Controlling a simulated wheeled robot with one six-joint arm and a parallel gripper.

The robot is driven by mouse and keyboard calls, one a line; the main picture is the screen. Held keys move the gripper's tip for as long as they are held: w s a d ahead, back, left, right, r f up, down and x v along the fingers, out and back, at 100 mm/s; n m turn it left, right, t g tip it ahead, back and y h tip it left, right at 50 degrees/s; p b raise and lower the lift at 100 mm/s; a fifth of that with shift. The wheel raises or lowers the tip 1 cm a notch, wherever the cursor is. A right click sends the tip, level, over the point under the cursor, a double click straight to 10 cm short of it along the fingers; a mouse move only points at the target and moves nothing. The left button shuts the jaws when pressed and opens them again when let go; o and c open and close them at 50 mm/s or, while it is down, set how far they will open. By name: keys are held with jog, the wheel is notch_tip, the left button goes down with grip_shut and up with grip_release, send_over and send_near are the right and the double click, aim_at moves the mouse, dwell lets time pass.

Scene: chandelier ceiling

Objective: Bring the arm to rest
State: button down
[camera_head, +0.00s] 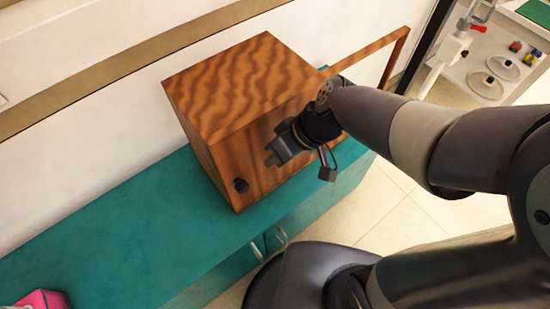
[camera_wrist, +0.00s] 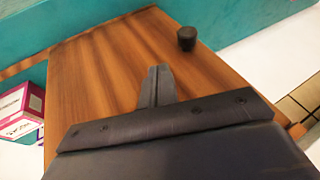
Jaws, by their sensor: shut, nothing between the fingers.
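My gripper (camera_head: 272,160) is in front of the wooden box, near its front face. In the wrist view my gripper (camera_wrist: 157,84) has its two fingers together, shut and empty, with the wood behind them. The box (camera_head: 235,85) has a striped brown grain and stands on a teal counter. A dark knob (camera_head: 241,185) sits low on its front, left of my gripper; the knob also shows in the wrist view (camera_wrist: 186,38). My arm hides much of the right part of the front. I cannot tell whether the fingers touch the wood.
A thin wooden frame (camera_head: 398,50) sticks out to the right of the box. The teal counter (camera_head: 110,230) is clear left of the box, except for a pink box (camera_head: 45,299) at the lower left. A white shelf with small items (camera_head: 488,85) stands at the upper right beyond tiled floor.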

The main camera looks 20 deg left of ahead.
jog(key=v, duration=0.7)
jog(key=shift+r+p, duration=0.4)
jog(key=shift+s+f, duration=0.1)
